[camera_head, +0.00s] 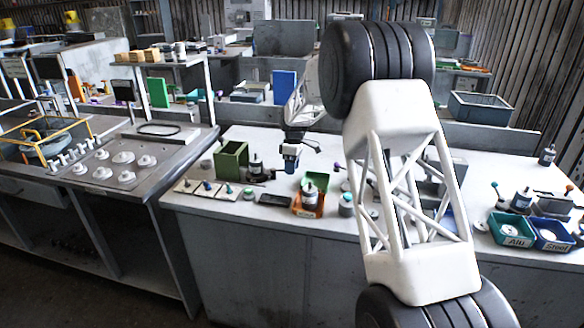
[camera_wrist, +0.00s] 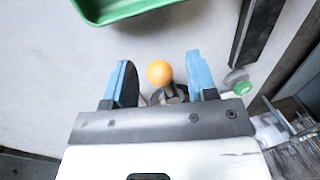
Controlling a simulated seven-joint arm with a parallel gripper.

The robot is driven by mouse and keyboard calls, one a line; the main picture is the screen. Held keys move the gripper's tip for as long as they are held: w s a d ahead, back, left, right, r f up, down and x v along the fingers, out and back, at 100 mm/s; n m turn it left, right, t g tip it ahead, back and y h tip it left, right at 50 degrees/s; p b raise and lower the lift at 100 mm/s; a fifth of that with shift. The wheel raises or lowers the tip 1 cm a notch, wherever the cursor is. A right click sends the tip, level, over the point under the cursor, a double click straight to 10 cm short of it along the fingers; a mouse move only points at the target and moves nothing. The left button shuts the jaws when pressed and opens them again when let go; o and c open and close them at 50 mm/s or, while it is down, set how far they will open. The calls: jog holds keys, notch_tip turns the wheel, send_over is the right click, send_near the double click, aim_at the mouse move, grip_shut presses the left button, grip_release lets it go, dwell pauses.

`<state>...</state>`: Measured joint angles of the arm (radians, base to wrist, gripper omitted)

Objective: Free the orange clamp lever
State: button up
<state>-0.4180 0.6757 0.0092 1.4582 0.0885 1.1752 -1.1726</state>
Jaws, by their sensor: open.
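The orange clamp lever shows in the wrist view as a round orange knob (camera_wrist: 160,72) on a short dark stem above a grey base. My gripper (camera_wrist: 158,76) is open, with its two blue fingers on either side of the knob in the picture. A visible gap separates the knob from each finger. I cannot tell whether the knob is level with the fingertips or below them. In the head view my gripper (camera_head: 291,163) is low over the middle bench; I cannot make out the lever there.
A green tray (camera_wrist: 122,12) lies beyond the fingers in the wrist view. A dark bar and a green knob (camera_wrist: 238,84) are close to the right finger. In the head view, a green box (camera_head: 231,160) and an orange tray (camera_head: 308,203) stand near my gripper.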

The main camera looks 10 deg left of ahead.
grip_shut()
dwell(0.3)
jog(key=shift+w, duration=0.15)
jog(key=w+n, duration=0.1)
jog(key=n, duration=0.2)
jog(key=shift+w+a+h, duration=0.3)
jog(key=shift+w+a, duration=0.05)
jog(key=shift+w, duration=0.05)
jog(key=n, duration=0.1)
jog(key=w+a+n, duration=0.1)
jog(key=n, duration=0.1)
jog(key=w+n, duration=0.1)
jog(key=shift+w+a+n+h, duration=0.15)
jog(key=shift+a+n+h, duration=0.1)
jog(key=shift+n+h, duration=0.15)
jog(key=n, duration=0.1)
jog(key=w+a+n, duration=0.1)
jog(key=n, duration=0.1)
jog(key=a+n+t, duration=0.1)
jog(key=shift+w+a+n+h, duration=0.2)
jog(key=shift+w+n+h, duration=0.05)
jog(key=shift+n+h, duration=0.05)
jog(key=shift+w+a+n+t, duration=0.1)
jog(key=shift+a+n+t, duration=0.1)
jog(key=shift+a+n, duration=0.55)
jog(key=shift+w+a+n+t, duration=0.1)
jog(key=shift+a+n+t, duration=0.2)
jog(key=shift+n, duration=0.75)
jog(key=shift+a, duration=0.1)
